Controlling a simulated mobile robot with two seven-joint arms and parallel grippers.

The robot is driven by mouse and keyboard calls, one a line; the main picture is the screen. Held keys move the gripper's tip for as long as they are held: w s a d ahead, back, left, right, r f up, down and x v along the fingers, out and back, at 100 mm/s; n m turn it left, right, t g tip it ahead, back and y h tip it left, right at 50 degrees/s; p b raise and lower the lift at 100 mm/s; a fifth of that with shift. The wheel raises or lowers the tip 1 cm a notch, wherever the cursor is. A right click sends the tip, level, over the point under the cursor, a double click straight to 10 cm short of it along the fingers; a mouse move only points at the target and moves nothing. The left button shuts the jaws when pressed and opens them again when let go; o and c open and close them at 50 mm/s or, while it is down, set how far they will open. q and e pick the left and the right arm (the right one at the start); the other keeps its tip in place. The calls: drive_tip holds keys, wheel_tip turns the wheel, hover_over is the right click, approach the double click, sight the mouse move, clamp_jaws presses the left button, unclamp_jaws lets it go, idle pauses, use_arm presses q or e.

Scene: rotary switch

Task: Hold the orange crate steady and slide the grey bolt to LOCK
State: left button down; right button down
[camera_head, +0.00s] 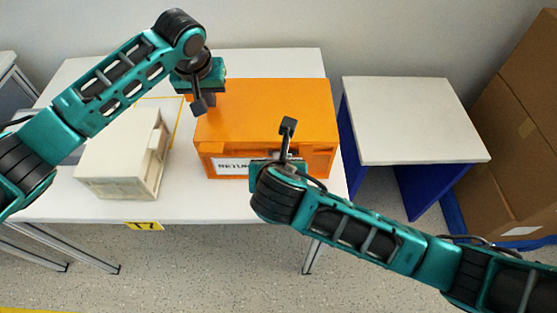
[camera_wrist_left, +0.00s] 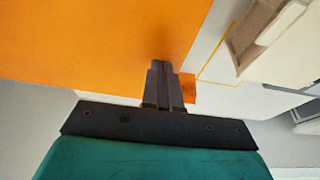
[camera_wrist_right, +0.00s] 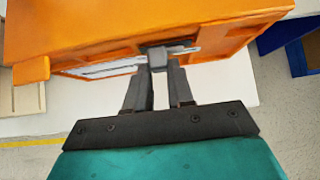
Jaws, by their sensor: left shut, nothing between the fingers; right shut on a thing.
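The orange crate (camera_head: 265,105) stands on the white table, with a white label (camera_head: 229,167) on its front. My left gripper (camera_head: 212,98) is shut and empty at the crate's left back corner. In the left wrist view its fingers (camera_wrist_left: 160,85) lie against or just over the orange surface; contact is unclear. My right gripper (camera_wrist_right: 160,75) is at the crate's front face, shut on the grey bolt (camera_wrist_right: 172,58), just right of the label in the head view. My right wrist hides the bolt in the head view. No LOCK mark is readable.
A cream container (camera_head: 122,155) stands on the white table (camera_head: 90,205) left of the crate. A white-topped blue side table (camera_head: 415,120) is to the right, with brown cartons (camera_head: 515,130) beyond. A gap separates the two tables.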

use_arm(q)
drive_tip(key=shift+s+f, duration=0.2)
drive_tip(key=shift+f, duration=0.15)
use_arm(e)
drive_tip(key=shift+d, duration=1.15)
drive_tip(key=c, duration=1)
unclamp_jaws()
drive_tip(key=shift+a, duration=0.1)
drive_tip(key=shift+v, duration=2.55)
use_arm(q)
drive_tip(key=shift+r, duration=0.1)
use_arm(e)
drive_tip(key=shift+f, duration=0.1)
use_arm(q)
drive_tip(key=shift+w+r, duration=0.1)
drive_tip(key=shift+r, duration=0.5)
drive_tip(key=shift+w+r, duration=0.1)
drive_tip(key=shift+r, duration=2.45)
